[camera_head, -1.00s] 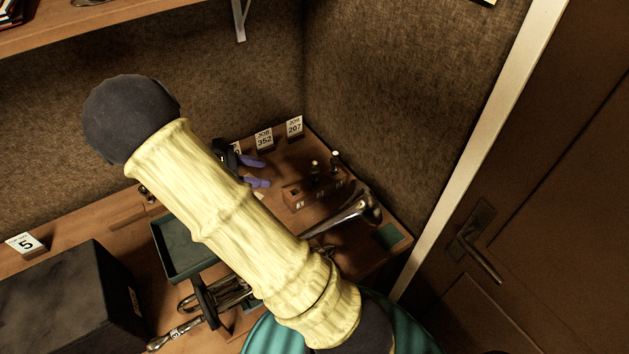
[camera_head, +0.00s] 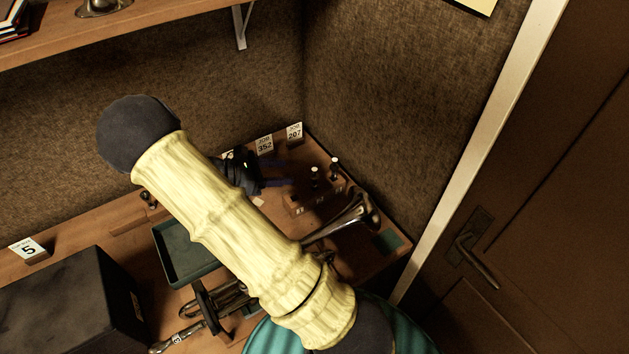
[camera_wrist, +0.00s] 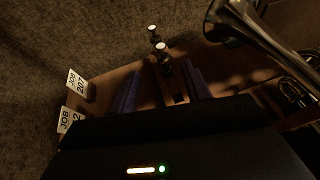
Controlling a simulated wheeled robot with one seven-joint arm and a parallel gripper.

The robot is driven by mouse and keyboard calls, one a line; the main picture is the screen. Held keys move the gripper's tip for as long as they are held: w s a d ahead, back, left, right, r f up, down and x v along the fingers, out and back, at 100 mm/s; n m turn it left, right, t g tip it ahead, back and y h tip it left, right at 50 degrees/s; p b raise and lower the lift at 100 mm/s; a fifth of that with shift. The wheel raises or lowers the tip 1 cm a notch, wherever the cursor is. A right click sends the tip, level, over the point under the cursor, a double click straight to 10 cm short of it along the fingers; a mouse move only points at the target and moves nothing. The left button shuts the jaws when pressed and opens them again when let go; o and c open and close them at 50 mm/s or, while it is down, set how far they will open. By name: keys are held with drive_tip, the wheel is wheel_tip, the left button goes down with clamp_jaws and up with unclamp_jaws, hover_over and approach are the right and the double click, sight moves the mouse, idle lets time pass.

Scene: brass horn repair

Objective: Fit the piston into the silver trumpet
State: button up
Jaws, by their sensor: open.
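A trumpet lies on the bench, its flared bell (camera_head: 352,216) right of my arm and its valve section (camera_head: 228,297) left of it; my arm hides the middle. The bell also shows at the top of the wrist view (camera_wrist: 243,22). Two dark pistons with pale tops, a nearer one (camera_head: 315,178) and a farther one (camera_head: 334,168), stand upright in a small wooden block (camera_head: 312,205). In the wrist view the nearer piston (camera_wrist: 162,50) appears between my purple fingers, the other (camera_wrist: 153,31) beyond. My gripper (camera_head: 285,173) is open and empty; contact with a piston cannot be told.
Job cards, including 352 (camera_head: 265,145) and 207 (camera_head: 294,132), stand along the back wall. A green tray (camera_head: 168,262) and a dark box (camera_head: 75,300) occupy the left of the bench. A green pad (camera_head: 390,240) lies at the right corner, near the door.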

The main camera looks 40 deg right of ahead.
sight(313, 173)
drive_tip(key=p+x, duration=0.1)
drive_tip(key=x, duration=0.4)
drive_tip(key=shift+d, duration=0.1)
drive_tip(key=shift+f+p+x, duration=0.15)
drive_tip(key=shift+p+x, duration=0.4)
drive_tip(key=shift+x, duration=0.75)
drive_tip(key=shift+f+p+x, duration=0.1)
drive_tip(key=shift+p+x, duration=0.4)
drive_tip(key=shift+x, duration=0.85)
drive_tip(key=shift+s, duration=0.1)
clamp_jaws()
